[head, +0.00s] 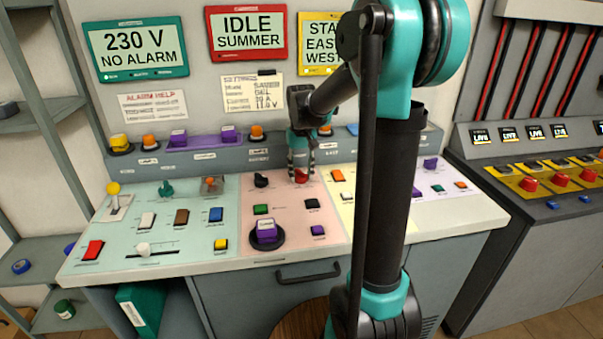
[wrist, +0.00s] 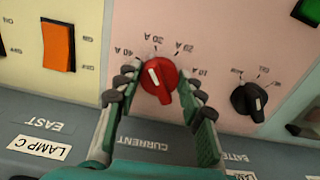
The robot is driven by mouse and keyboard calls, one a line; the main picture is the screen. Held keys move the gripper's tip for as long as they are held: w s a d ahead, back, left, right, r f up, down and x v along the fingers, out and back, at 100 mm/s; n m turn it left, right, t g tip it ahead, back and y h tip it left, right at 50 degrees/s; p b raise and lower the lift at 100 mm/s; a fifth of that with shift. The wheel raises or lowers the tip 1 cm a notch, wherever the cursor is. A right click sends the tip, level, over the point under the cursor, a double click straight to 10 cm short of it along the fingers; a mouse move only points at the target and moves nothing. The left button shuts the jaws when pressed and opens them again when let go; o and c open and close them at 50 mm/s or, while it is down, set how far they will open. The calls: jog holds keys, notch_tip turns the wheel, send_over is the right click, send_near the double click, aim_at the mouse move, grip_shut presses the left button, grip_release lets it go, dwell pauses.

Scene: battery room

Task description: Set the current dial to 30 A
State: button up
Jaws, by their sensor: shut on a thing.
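The current dial is a red knob (head: 301,177) on the pink panel, between my fingertips in the head view. In the wrist view the red knob (wrist: 160,84) sits above the CURRENT label (wrist: 147,142), which appears upside down. Amp marks surround it, with 40 A at left and 10 A at right. The knob's white line slants up and left, roughly toward the mark beside 40 A; the exact setting is hard to read. My gripper (wrist: 158,88) has one finger on each side of the knob and is shut on it. It also shows in the head view (head: 301,168).
A black dial (wrist: 248,98) sits right of the red knob in the wrist view. An orange rocker switch (wrist: 58,46) is on the left. A purple-topped round control (head: 266,231) stands nearer the console front. My arm hides part of the yellow panel.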

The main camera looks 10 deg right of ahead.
aim_at(301, 172)
jog(key=shift+m, duration=1.2)
jog(key=o, duration=1.2)
jog(key=shift+c, duration=0.2)
jog(key=shift+r, duration=0.15)
notch_tip(301, 172, up, 12)
jog(key=shift+s, duration=0.1)
